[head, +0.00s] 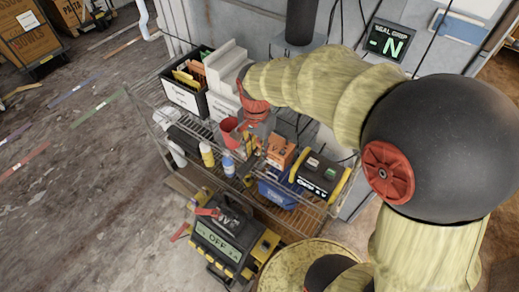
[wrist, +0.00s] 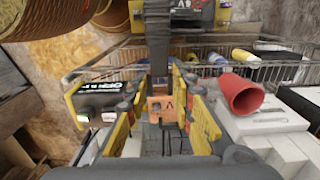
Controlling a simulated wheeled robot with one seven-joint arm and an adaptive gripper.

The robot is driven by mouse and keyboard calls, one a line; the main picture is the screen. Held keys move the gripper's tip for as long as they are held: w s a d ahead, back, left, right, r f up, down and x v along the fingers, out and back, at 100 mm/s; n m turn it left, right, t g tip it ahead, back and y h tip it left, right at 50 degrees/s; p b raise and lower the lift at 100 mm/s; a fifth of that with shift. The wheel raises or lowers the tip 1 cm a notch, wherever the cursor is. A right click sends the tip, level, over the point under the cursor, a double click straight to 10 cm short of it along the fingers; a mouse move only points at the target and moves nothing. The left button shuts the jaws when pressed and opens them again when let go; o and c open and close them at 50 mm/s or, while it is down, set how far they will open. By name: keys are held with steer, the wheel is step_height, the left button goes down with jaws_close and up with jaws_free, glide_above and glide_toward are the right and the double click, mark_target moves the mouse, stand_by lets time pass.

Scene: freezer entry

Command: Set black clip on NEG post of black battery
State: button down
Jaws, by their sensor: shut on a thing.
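The black battery (head: 318,178) with yellow ends stands on the wire shelf, right of my gripper (head: 250,152). It has two small pale patches on top; which is the NEG post cannot be read. In the wrist view the battery (wrist: 97,97) is at left, apart from my gripper (wrist: 160,84). My yellow-and-dark fingers are shut on a dark piece, apparently the black clip (wrist: 157,45); its outline is unclear and the head view hides it. The charger (head: 220,240) showing OFF stands below the shelf front, with red clip handles (head: 207,212) on it.
An orange box (head: 281,150) stands between my gripper and the battery. A blue bin (head: 277,193) sits in front of it. A red cup (head: 229,130), a yellow bottle (head: 207,154) and a blue bottle (head: 229,165) stand left. A black file crate (head: 183,95) is at the shelf's far left.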

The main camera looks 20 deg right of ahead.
steer(key=shift+r+p, duration=1.15)
steer(key=shift+r, duration=0.55)
steer(key=n+b, duration=1.8)
steer(key=b, duration=0.6)
glide_above(233, 225)
step_height(233, 225, down, 42)
steer(key=shift+f, duration=0.1)
steer(key=shift+p, duration=0.3)
steer(key=shift+f+b, duration=1.15)
steer(key=shift+f, duration=0.8)
steer(key=shift+f+b, duration=0.3)
steer(key=shift+f, duration=1.1)
